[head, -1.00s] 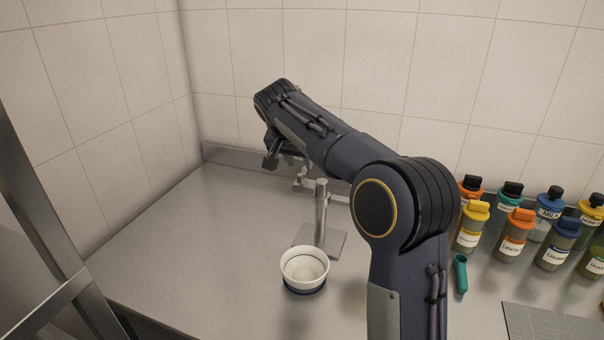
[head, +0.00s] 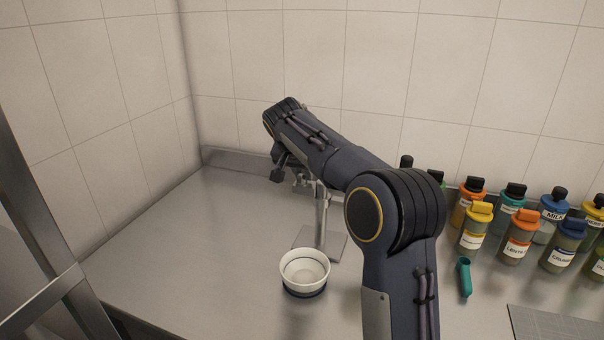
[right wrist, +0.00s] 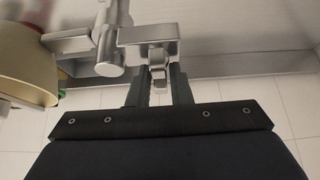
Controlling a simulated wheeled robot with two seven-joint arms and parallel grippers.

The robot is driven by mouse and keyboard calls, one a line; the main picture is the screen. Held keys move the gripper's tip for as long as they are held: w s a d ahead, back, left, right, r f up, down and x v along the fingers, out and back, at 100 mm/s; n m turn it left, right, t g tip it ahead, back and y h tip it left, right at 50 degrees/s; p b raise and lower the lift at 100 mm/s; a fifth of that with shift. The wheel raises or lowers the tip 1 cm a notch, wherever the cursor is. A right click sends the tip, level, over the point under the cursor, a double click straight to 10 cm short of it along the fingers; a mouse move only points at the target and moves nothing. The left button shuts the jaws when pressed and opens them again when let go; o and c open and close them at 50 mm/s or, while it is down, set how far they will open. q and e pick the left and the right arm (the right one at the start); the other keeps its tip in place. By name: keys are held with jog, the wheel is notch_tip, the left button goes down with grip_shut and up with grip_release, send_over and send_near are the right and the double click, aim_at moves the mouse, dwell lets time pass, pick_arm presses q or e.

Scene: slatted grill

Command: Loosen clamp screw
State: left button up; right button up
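The clamp stand has an upright metal rod (head: 320,215) on a flat square base (head: 306,237). The clamp (head: 303,180) sits near the rod's top, partly behind my right arm. In the right wrist view, the metal clamp body (right wrist: 146,35) meets the rod (right wrist: 110,45). Its small screw (right wrist: 158,76) points toward my right gripper (right wrist: 160,80). The two dark fingers are apart, one on each side of the screw's end, with narrow gaps seeming to show. In the head view the right gripper (head: 283,174) is beside the clamp, its fingertips mostly hidden. My left gripper is not in view.
A white bowl (head: 304,268) with a dark-blue base stands in front of the stand. Several labelled bottles (head: 516,237) and a teal object (head: 464,277) are at the right. A grey board (head: 555,325) lies at the lower right. The counter's left part is clear.

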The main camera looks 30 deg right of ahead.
jog(key=shift+c, duration=1.2)
grip_shut()
jog(key=shift+f, duration=0.15)
jog(key=shift+n+y, duration=0.3)
jog(key=shift+n, duration=0.2)
jog(key=shift+n+t+y, duration=0.5)
jog(key=shift+n, duration=0.5)
jog(key=shift+a+f, duration=0.1)
jog(key=shift+a, duration=0.05)
jog(key=shift+n, duration=0.3)
